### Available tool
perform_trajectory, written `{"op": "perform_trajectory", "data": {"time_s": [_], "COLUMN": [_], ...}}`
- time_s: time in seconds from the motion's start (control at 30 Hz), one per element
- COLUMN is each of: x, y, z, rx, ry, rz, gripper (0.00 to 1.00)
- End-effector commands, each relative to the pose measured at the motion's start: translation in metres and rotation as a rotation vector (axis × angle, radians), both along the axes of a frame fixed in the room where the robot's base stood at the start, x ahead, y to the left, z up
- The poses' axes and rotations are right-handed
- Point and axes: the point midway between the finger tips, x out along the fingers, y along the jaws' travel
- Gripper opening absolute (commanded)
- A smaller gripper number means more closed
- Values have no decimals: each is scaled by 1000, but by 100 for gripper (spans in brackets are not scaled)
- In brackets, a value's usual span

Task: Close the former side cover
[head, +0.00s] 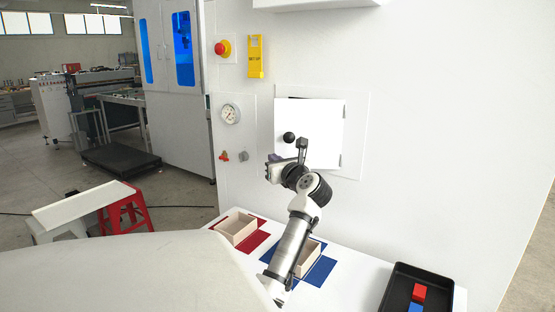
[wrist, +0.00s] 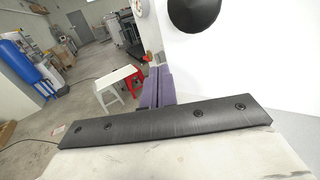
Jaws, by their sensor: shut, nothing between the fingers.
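The side cover (head: 320,120) is a white square panel in the machine's white front wall, with hinges at its right edge. A thin dark gap shows along its top, so it stands slightly ajar. Its round black knob (head: 289,137) is near the left edge. The knob (wrist: 193,10) also shows large at the top of the wrist view. My gripper (head: 272,158) is just below and left of the knob, in front of the cover's lower left corner. Its purple fingers (wrist: 156,85) are together and empty. I cannot tell whether they touch the cover.
Below, a white shelf carries a wooden box (head: 236,229) on a red mat, another on a blue mat, and a black tray (head: 397,292) with blocks.

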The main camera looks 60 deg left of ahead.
Motion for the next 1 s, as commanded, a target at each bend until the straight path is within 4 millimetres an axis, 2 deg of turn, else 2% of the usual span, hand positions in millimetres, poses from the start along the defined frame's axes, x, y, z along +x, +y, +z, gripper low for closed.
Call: {"op": "perform_trajectory", "data": {"time_s": [0.33, 0.53, 0.77, 1.0], "x": [23, 38, 52, 57], "y": [34, 52, 63, 67], "z": [4, 2, 1, 1], "rx": [-2, -1, 0, 1], "ry": [1, 0, -1, 0], "rz": [3, -131, -224, -259], "gripper": [0, 0, 0, 0]}}
